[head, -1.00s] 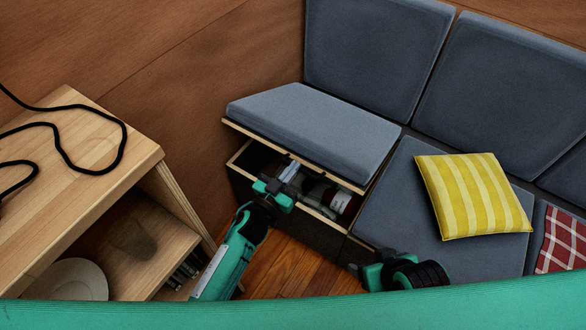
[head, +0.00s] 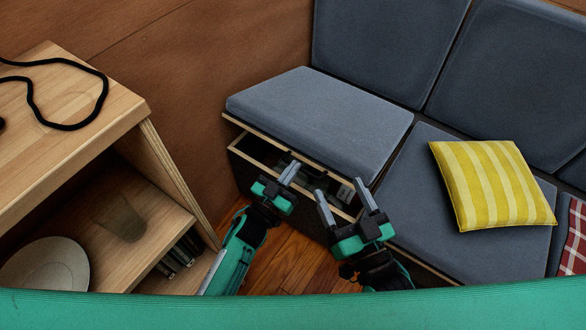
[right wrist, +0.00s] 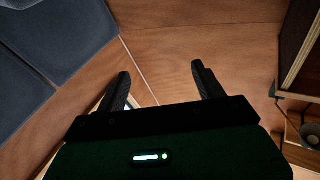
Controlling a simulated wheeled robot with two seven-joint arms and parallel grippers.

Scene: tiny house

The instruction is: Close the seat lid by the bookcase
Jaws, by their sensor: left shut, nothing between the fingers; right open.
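The seat lid (head: 320,118) with its grey cushion is partly raised over the seat box (head: 240,172) beside the bookcase (head: 165,165). A dark gap shows between the lid's wooden front edge and the box rim. My left gripper (head: 290,172) is shut and empty, its fingertips at this gap under the lid's front edge; I cannot tell whether they touch it. My right gripper (head: 345,198) is open in front of the box's right end, fingers pointing towards the lid. Items inside the box are mostly hidden. The right wrist view shows the right gripper's open fingers (right wrist: 163,88) with nothing between them.
A fixed grey seat cushion (head: 430,190) with a yellow striped pillow (head: 492,185) lies right of the lid. Grey back cushions (head: 385,45) stand behind. A black cable (head: 50,110) lies on the bookcase top; a plate (head: 45,268) sits inside. Wooden floor (head: 285,260) shows between.

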